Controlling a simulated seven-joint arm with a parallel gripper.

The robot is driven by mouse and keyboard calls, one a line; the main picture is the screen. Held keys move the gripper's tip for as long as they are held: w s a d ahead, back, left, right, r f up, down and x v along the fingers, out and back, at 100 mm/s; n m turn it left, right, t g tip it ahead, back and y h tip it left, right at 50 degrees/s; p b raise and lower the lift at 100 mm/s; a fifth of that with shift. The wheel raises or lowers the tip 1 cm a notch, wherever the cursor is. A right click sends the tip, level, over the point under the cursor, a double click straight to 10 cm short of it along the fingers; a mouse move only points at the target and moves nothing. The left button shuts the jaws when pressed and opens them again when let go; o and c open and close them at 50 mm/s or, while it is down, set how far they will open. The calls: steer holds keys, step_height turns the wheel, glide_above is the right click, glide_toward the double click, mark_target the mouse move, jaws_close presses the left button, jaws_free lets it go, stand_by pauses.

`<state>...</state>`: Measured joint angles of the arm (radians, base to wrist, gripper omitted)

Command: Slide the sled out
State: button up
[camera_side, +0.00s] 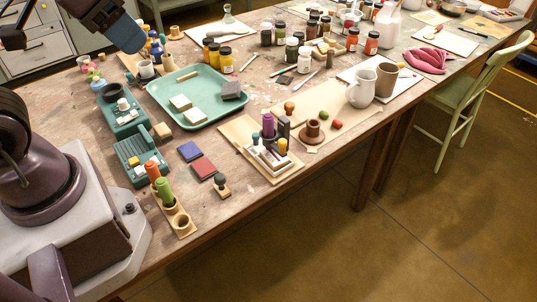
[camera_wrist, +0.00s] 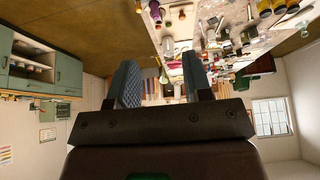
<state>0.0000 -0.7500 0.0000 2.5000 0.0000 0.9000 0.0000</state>
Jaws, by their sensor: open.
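No part is plainly marked as the sled, and I cannot tell which one it is. In the side view a pale wooden board (camera_side: 287,172) at the table's front edge carries a low white tray-like piece (camera_side: 268,158) with purple, dark and yellow pegs or bottles around it. Two teal fixtures with small white or yellow blocks, a rear one (camera_side: 125,121) and a front one (camera_side: 131,149), stand at the left. My gripper (camera_wrist: 160,78) is open and empty in the wrist view, both fingers apart, aimed across the room. In the side view part of my arm shows high at the top left, clear of these things.
A teal tray (camera_side: 205,113) with several blocks lies behind the board. A holed wooden rack (camera_side: 184,228) stands in front. Jars, two mugs and a brown spool-like piece (camera_side: 312,133) are farther right.

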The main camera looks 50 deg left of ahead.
steer(key=n+g+h, duration=0.3)
steer(key=n+g, duration=0.6)
glide_above(256, 134)
steer(key=w+a, duration=0.4)
step_height(256, 134, down, 20)
steer(key=x, duration=1.3)
steer(key=shift+d+r, duration=0.1)
steer(key=shift+d, duration=0.05)
steer(key=shift+w, duration=0.1)
